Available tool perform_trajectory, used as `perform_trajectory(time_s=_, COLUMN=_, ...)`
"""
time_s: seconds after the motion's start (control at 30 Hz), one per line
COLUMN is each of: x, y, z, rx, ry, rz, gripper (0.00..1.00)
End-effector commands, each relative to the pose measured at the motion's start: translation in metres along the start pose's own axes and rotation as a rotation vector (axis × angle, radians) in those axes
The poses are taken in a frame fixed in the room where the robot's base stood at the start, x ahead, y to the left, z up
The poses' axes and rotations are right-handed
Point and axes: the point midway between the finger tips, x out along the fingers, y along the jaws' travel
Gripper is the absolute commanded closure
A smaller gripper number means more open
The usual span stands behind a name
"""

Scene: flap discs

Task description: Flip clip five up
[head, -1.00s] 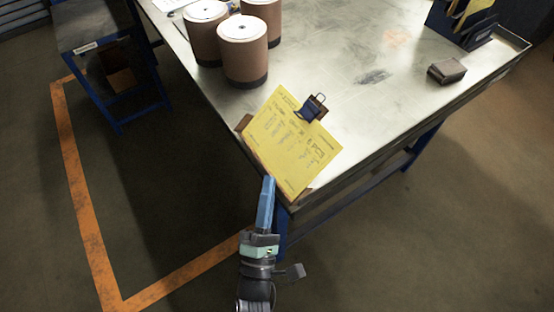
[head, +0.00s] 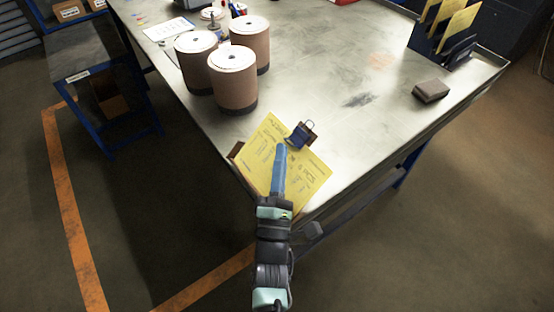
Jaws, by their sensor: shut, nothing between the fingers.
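A clip (head: 300,136) with a dark blue body and a wire loop holds the top edge of a yellow written sheet (head: 312,176) on a brown board at the table's near corner. I cannot read a number on the clip, and I cannot tell exactly how its loop lies. My gripper (head: 280,149) has long blue fingers, shut and empty. It reaches over the sheet, with its tips just left of and below the clip in the picture, seemingly apart from it. The gripper and arm hide the middle and lower part of the sheet.
Several brown cylinders with white tops, one in front (head: 234,92), stand at the table's left. A brown block (head: 431,91) and a dark rack (head: 428,36) with yellow sheets are at the right. The metal tabletop (head: 330,75) beyond the clip is clear.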

Motion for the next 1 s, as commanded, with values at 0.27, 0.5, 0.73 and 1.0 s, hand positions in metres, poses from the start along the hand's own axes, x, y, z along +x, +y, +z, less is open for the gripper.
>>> perform_trajectory(time_s=0.27, x=0.0004, y=0.0017, z=0.0004, rx=0.004, ry=0.000, rz=-0.004, gripper=1.00)
perform_trajectory(time_s=0.5, x=0.0016, y=0.0049, z=0.0019, rx=0.032, ry=0.000, rz=-0.036, gripper=1.00)
perform_trajectory(time_s=0.73, x=0.0022, y=0.0063, z=0.0025, rx=0.049, ry=0.000, rz=-0.055, gripper=1.00)
perform_trajectory(time_s=1.0, x=0.0036, y=0.0094, z=0.0033, rx=0.076, ry=0.001, rz=-0.084, gripper=1.00)
